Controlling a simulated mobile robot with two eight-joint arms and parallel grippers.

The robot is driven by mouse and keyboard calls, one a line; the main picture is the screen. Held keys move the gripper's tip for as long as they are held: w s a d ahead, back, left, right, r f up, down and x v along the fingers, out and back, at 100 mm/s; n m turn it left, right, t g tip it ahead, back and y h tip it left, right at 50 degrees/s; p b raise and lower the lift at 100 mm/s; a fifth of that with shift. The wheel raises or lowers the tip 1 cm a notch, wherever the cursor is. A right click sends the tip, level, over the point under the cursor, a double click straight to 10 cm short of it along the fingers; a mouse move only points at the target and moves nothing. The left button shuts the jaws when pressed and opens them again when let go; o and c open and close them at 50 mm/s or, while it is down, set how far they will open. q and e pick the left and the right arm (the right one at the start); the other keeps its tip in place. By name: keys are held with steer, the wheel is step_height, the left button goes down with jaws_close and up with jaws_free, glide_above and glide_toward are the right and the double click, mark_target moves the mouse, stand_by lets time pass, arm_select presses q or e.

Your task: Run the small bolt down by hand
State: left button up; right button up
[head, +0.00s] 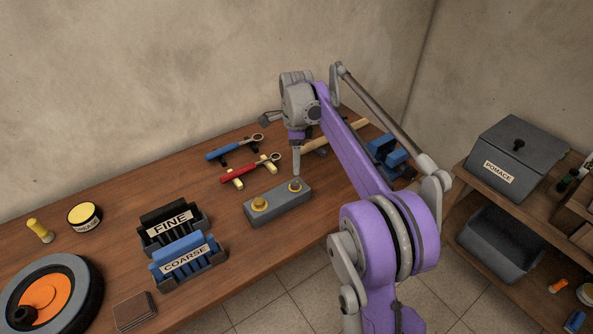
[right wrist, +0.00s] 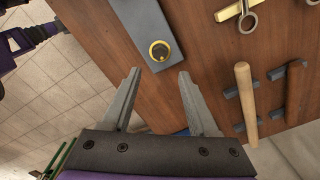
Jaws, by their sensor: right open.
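A long grey block (head: 277,206) lies on the bench, with a yellow round fitting (head: 260,204) on its left part and a smaller yellow-ringed fitting (head: 295,187) at its right end. The right one has a grey centre, and I cannot tell how far a bolt sits in it. It also shows in the right wrist view (right wrist: 159,51), near the block's end. My right gripper (head: 296,171) points down just above that end. In the right wrist view its open, empty fingers (right wrist: 159,73) stand to either side of the ring's line, short of it.
Red (head: 250,168) and blue (head: 234,147) wrenches lie on rests behind the block. A wooden handle (right wrist: 245,103) rests on its own supports. FINE (head: 171,223) and COARSE (head: 187,258) holders stand left. A blue vise (head: 388,155) is at right.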

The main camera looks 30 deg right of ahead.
step_height(320, 180, up, 3)
steer(key=shift+r, duration=0.15)
stand_by(0.7)
steer(key=s+a+f+n+t, duration=0.1)
steer(key=s+a+n+t, duration=0.2)
steer(key=s+a+n, duration=0.85)
steer(key=s+a+f+n+t, duration=0.1)
steer(key=s+f+n, duration=0.4)
steer(key=s, duration=0.3)
steer(key=s+a+f+n+t, duration=0.1)
steer(key=s+a+f+n, duration=0.1)
steer(key=s+f+n, duration=0.4)
steer(key=s+n, duration=0.1)
steer(key=s, duration=0.2)
steer(key=shift+a, duration=0.3)
